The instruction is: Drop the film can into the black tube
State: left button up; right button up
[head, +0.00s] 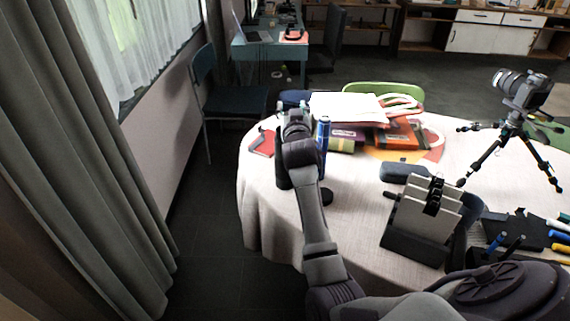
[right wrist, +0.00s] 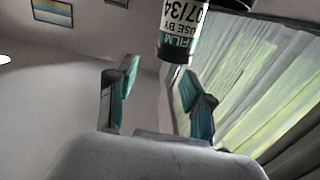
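The film can (right wrist: 187,28), white and green with a dark end and printed label, shows at the top of the right wrist view. Its far end meets a black rim (right wrist: 236,4), which looks like the mouth of the black tube. My right gripper (right wrist: 155,88) has its teal pads spread, with nothing between them; the can lies just past the fingertips. In the head view my right gripper (head: 297,122) is over the table's left part. A dark upright cylinder (head: 282,172), probably the tube, shows beside my arm. The can is hidden there. My left gripper is out of view.
A blue cylinder (head: 323,134) stands close right of the gripper. Books (head: 345,136) lie behind. A dark case (head: 405,172), a clipped card holder (head: 425,215) and a camera tripod (head: 512,130) stand to the right.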

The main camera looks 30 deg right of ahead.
jog(key=shift+o, duration=0.3)
jog(key=shift+s+a, duration=0.1)
jog(key=shift+s, duration=0.1)
jog(key=v, duration=1.1)
jog(key=shift+s+a, duration=0.15)
jog(key=shift+s, duration=0.1)
